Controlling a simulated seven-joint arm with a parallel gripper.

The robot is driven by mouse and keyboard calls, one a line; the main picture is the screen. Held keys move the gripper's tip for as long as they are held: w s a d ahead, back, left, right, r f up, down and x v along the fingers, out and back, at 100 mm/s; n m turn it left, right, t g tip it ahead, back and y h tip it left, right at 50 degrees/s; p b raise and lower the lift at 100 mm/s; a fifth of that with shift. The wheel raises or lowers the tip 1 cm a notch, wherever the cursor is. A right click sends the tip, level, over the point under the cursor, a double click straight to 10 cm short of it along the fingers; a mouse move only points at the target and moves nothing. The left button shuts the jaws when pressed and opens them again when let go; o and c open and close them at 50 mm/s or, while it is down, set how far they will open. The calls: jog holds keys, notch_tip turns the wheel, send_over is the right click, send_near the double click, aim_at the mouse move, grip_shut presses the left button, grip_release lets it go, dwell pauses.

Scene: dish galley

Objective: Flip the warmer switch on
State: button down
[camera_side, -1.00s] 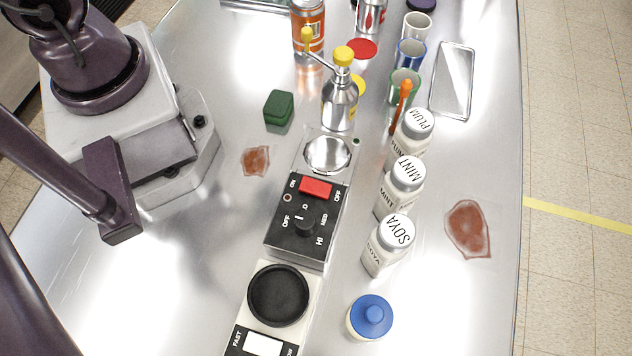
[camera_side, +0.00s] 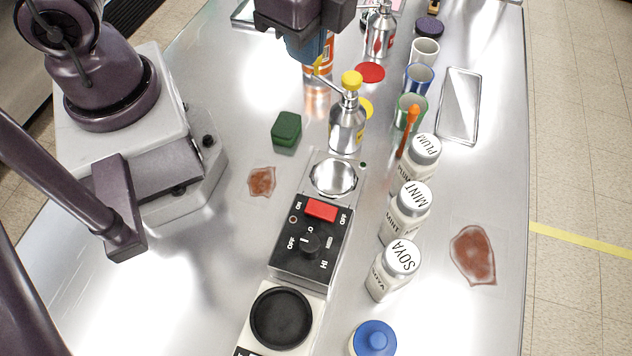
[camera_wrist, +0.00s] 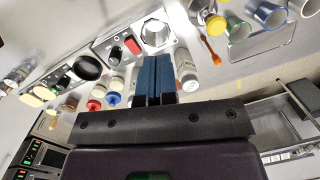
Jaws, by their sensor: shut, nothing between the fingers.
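The warmer box (camera_side: 285,258) has a black top panel with a red rocker switch (camera_side: 321,210), marked ON at its left and OFF at its right. I cannot tell which side is pressed. A small dull reddish lamp (camera_side: 293,219) sits beside it, and a black knob (camera_side: 311,243) is below. A round metal plate (camera_side: 334,177) lies behind the switch. My gripper (camera_side: 308,58) is at the top of the side view, away from the switch. In the wrist view, its blue fingers (camera_wrist: 154,62) are shut and empty; the red switch (camera_wrist: 132,46) shows left of them.
A pump bottle (camera_side: 347,128) and a green block (camera_side: 286,131) stand behind the warmer. Plum, mint and soya (camera_side: 393,272) jars line its right side. A scale-like device with a black disc (camera_side: 281,317) is in front. Brown patches (camera_side: 262,181) lie on the metal counter.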

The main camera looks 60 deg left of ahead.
aim_at(313, 205)
jog(key=s+d+f+m+g, duration=0.1)
jog(key=d+f+m, duration=0.3)
jog(key=d+m, duration=0.6)
jog(key=shift+s+d+f+m, duration=0.15)
jog(key=shift+s+d+m, duration=0.2)
jog(key=shift+m, duration=2.15)
jog(key=shift+a, duration=0.15)
jog(key=f, duration=0.4)
jog(key=s+a+f, duration=0.1)
jog(key=f, duration=0.9)
jog(key=shift+s+a, duration=0.15)
jog(key=shift+s, duration=0.1)
